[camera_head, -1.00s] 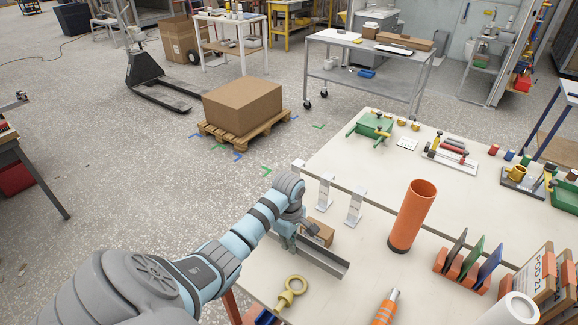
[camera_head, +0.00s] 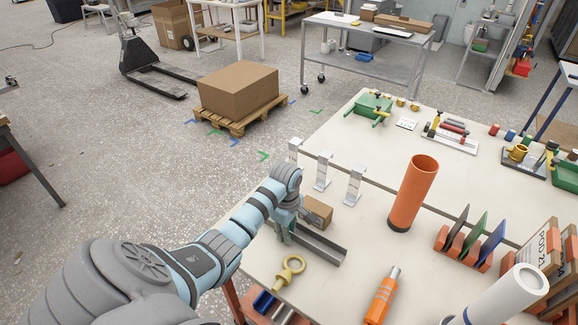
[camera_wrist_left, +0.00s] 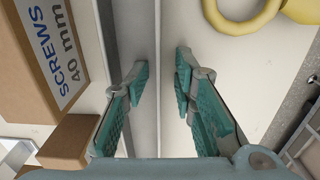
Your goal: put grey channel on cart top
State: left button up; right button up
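The grey channel (camera_head: 322,247) is a long open metal U-section on the near bench, its right end showing beyond my left gripper in the head view. My left gripper (camera_head: 285,236) is down at the channel's left part and covers some of it. In the left wrist view, the two teal finger pads (camera_wrist_left: 162,82) stand apart on either side of a channel wall (camera_wrist_left: 157,45), with a visible gap between them. The cart top (camera_head: 372,43) is the upper shelf of a grey wheeled cart at the back. My right gripper is out of view.
A cardboard screws box (camera_head: 318,211) stands close beside the channel. Upright metal brackets (camera_head: 323,172), an orange tube (camera_head: 412,193) and a yellow eye bolt (camera_head: 288,272) are nearby. A pallet with a carton (camera_head: 238,90) stands on the floor left of the bench; floor shows before the cart.

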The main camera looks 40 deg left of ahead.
pick_arm(q)
jog(key=shift+r, duration=0.3)
notch_tip(320, 180, up, 8)
jog(key=shift+a+r+p, duration=0.1)
jog(key=shift+p, duration=0.35)
notch_tip(320, 180, up, 4)
jog(key=p, duration=0.2)
jog(key=shift+s+f+p, duration=0.1)
jog(key=shift+f+p, duration=0.1)
jog(key=shift+p, duration=0.2)
